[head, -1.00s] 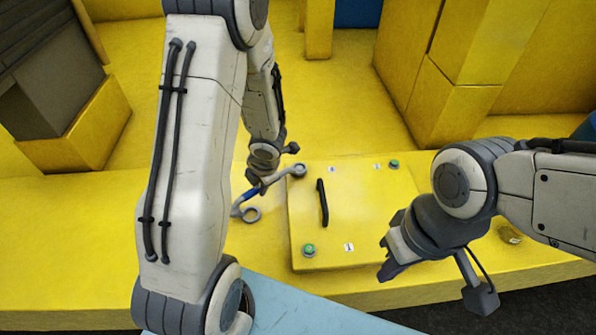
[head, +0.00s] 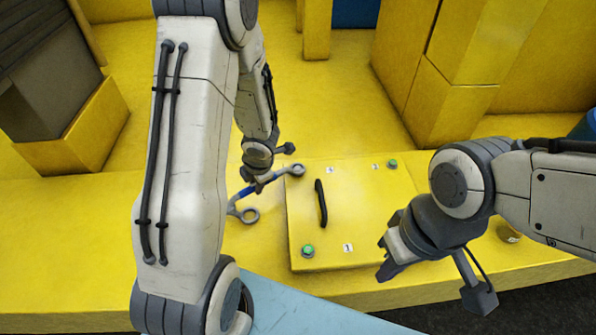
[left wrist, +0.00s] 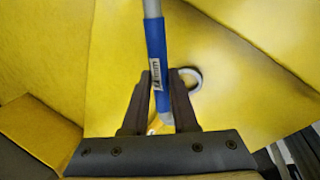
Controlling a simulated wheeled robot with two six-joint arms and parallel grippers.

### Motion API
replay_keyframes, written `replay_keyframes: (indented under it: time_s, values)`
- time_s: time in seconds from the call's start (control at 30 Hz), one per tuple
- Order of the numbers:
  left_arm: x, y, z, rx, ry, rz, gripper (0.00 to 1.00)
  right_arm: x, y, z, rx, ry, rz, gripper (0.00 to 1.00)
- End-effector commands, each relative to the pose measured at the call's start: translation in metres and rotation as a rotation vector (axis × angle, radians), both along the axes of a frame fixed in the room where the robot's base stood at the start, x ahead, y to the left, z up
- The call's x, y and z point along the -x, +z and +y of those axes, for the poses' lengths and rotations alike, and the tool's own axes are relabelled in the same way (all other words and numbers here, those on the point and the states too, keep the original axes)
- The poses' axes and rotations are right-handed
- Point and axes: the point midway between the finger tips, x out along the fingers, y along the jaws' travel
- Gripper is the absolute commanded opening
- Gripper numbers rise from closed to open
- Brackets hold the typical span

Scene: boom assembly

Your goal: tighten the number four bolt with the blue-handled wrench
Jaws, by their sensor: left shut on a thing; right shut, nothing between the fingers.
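My left gripper (head: 260,181) is shut on the blue-handled wrench (head: 246,191) and holds it by its handle. The blue handle, with a small white label, also shows between the fingers in the left wrist view (left wrist: 156,45). One ring end (head: 296,170) is over the panel's top left corner. Another grey ring (head: 250,215) is left of the panel; I cannot tell whether it belongs to this wrench. Green-topped bolts sit at the panel's lower left (head: 307,251) and upper right (head: 392,164). I cannot read which is number four. My right gripper (head: 384,262) is shut and empty, right of the panel.
The raised yellow panel (head: 365,210) has a black bar handle (head: 321,203) standing up from it. A "1" label (head: 347,247) is near its front edge. Tall yellow blocks (head: 450,95) stand behind at the right. The yellow floor behind the panel is clear.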

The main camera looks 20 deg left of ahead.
Motion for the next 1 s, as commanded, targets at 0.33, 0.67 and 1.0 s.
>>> replay_keyframes:
  time_s: [0.33, 0.67, 1.0]
  values:
    - [-0.004, 0.0, 0.006, -0.001, -0.052, -0.001, 0.0, 0.0, 0.0, 0.0, 0.0, 0.0, 0.0, 0.0]
    - [-0.006, 0.001, 0.009, -0.003, -0.068, 0.0, 0.0, 0.0, 0.0, 0.0, 0.0, 0.0, 0.0, 0.0]
    - [-0.009, 0.001, 0.013, -0.006, -0.114, 0.0, 0.0, 0.0, 0.0, 0.0, 0.0, 0.0, 0.0, 0.0]
